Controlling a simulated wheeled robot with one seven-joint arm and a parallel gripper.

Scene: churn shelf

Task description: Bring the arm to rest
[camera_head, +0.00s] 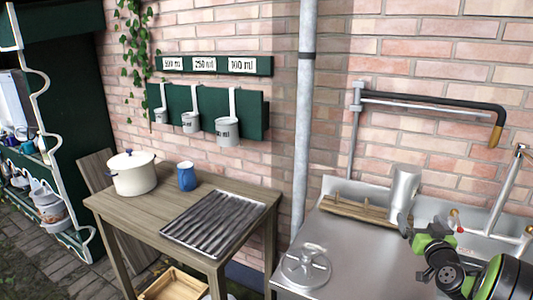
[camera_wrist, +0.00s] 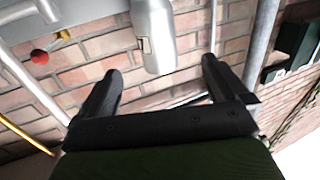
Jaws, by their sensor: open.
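My gripper (camera_wrist: 162,72) shows in the wrist view with its two black fingers wide apart. I see nothing held between them. Beyond the fingers is a silver metal cylinder (camera_wrist: 152,35), with brick wall behind it. In the head view my green and black arm is at the lower right, over the metal counter. A silver cylinder (camera_head: 403,190) stands tilted in the picture just behind the arm there.
A metal sink counter (camera_head: 345,240) has a round lid-like fitting (camera_head: 306,265). A grey pipe (camera_head: 306,120) rises between it and a wooden table (camera_head: 115,205) with a white pot (camera_head: 133,175), blue mug (camera_head: 186,177) and ridged rack (camera_head: 213,222). A tap (camera_head: 508,190) is at right.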

